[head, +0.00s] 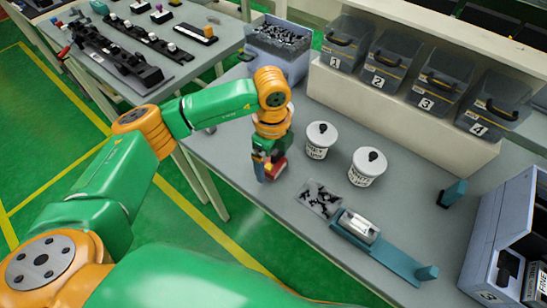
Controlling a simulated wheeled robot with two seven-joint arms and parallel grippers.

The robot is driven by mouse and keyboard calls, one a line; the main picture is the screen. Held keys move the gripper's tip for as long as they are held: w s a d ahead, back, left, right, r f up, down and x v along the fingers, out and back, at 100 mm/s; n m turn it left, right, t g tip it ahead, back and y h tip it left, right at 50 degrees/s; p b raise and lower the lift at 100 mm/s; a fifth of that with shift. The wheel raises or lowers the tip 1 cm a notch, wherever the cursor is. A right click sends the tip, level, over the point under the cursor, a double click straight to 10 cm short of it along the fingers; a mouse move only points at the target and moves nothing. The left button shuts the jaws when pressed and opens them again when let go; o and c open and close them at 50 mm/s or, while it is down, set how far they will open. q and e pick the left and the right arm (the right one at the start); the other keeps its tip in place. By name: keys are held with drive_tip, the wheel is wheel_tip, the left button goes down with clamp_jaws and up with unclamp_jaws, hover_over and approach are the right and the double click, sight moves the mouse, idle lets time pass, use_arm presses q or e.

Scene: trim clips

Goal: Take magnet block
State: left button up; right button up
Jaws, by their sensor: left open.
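My left gripper (268,172) points down over the left part of the grey workbench (225,150), near its front edge. Its jaws are open. A small red-and-blue block (276,167), which looks like the magnet block, shows right at the fingertips. The gripper partly hides it, and I cannot tell whether the fingers touch it. My right gripper is not in view.
Two white tubs (319,140) with black knobs stand right of the gripper. A grey bin (278,50) stands behind; numbered bins (383,58) line the shelf.

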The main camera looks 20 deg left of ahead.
use_arm(q)
drive_tip(key=shift+w+f, duration=0.45)
drive_tip(key=shift+f, duration=0.2)
drive_tip(key=shift+s+r, duration=0.15)
drive_tip(key=shift+s, duration=0.05)
drive_tip(key=c, duration=1)
drive_tip(key=shift+w, duration=0.1)
drive_tip(key=c, duration=0.5)
